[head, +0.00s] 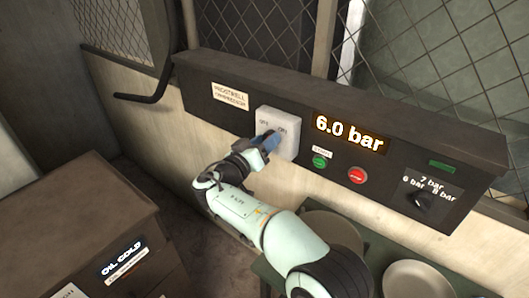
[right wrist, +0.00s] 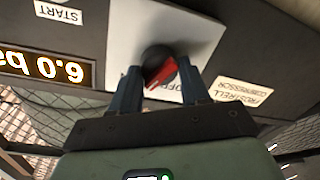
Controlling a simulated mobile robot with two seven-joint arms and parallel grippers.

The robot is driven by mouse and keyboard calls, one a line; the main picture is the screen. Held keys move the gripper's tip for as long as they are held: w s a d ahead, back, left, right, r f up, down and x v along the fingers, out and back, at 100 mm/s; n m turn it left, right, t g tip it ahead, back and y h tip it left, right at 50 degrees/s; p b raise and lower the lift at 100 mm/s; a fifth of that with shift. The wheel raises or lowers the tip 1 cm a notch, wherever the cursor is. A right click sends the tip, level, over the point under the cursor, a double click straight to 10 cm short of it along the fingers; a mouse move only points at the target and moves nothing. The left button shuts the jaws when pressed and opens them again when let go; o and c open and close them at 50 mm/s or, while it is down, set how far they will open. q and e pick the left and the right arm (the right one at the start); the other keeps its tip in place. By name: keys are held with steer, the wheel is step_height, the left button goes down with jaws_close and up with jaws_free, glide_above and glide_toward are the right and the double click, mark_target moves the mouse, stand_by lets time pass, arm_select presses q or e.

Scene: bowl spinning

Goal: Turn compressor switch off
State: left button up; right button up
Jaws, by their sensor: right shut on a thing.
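The compressor switch is a white box (head: 278,131) with OFF and ON labels on the dark control panel. In the right wrist view its white plate (right wrist: 190,35) carries a round black knob (right wrist: 157,57) with a red pointer. My right gripper (head: 265,141) is at the front of the switch and hides the knob in the head view. In the right wrist view the gripper's blue fingers (right wrist: 161,86) stand on either side of the knob and are shut on it. Part of the OFF label shows between the fingers. My left gripper is not in view.
The panel (head: 225,70) also holds a 6.0 bar display (head: 349,134), a green button (head: 319,162), a red button (head: 356,175) and a pressure selector (head: 422,201). Plates (head: 418,279) lie on a green surface below. A brown box (head: 85,225) stands at left.

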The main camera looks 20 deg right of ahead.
steer(key=shift+n, duration=0.5)
steer(key=shift+r+n, duration=0.2)
steer(key=shift+n, duration=0.7)
steer(key=n+p, duration=0.1)
steer(key=n, duration=0.3)
steer(key=shift+w+a+g+p, duration=0.1)
steer(key=shift+w+g+p, duration=0.05)
steer(key=shift+g+p, duration=0.2)
steer(key=n+p, duration=0.1)
steer(key=n, duration=0.2)
steer(key=shift+r+n+g+p, duration=0.1)
steer(key=shift+n+g+p, duration=0.15)
steer(key=shift+n+p, duration=0.15)
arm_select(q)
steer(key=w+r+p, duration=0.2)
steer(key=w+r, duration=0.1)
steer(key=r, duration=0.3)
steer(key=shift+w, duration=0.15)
arm_select(e)
steer(key=shift+n, duration=1.7)
steer(key=shift+f, duration=0.2)
steer(key=o, duration=1)
steer(key=shift+f, duration=0.1)
